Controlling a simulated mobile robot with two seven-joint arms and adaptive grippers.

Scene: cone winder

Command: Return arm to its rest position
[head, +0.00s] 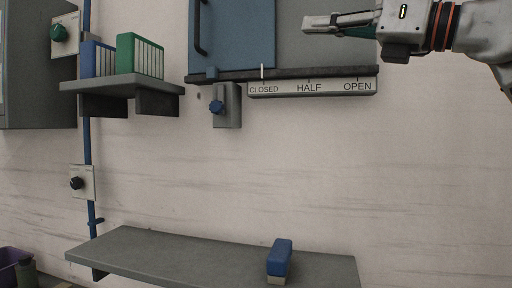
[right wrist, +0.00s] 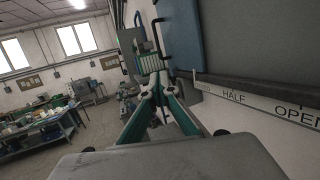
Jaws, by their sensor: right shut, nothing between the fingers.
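My right gripper (head: 308,24) is in the head view at the upper right, its arm coming in from the right edge. It is shut and empty, pointing left in front of a grey panel beside the blue sliding door (head: 235,35). In the right wrist view my right gripper (right wrist: 150,85) has its fingers together with nothing between them. The door stands at the left, and a white pointer (head: 262,71) is above CLOSED on the label strip (head: 325,88). My left gripper is not in view.
A shelf (head: 120,85) holds a blue binder (head: 97,60) and a green binder (head: 139,56). A lower shelf (head: 180,252) bears a blue-topped block (head: 280,258). A blue knob (head: 216,107) sits below the door. Workbenches (right wrist: 45,130) stand far off.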

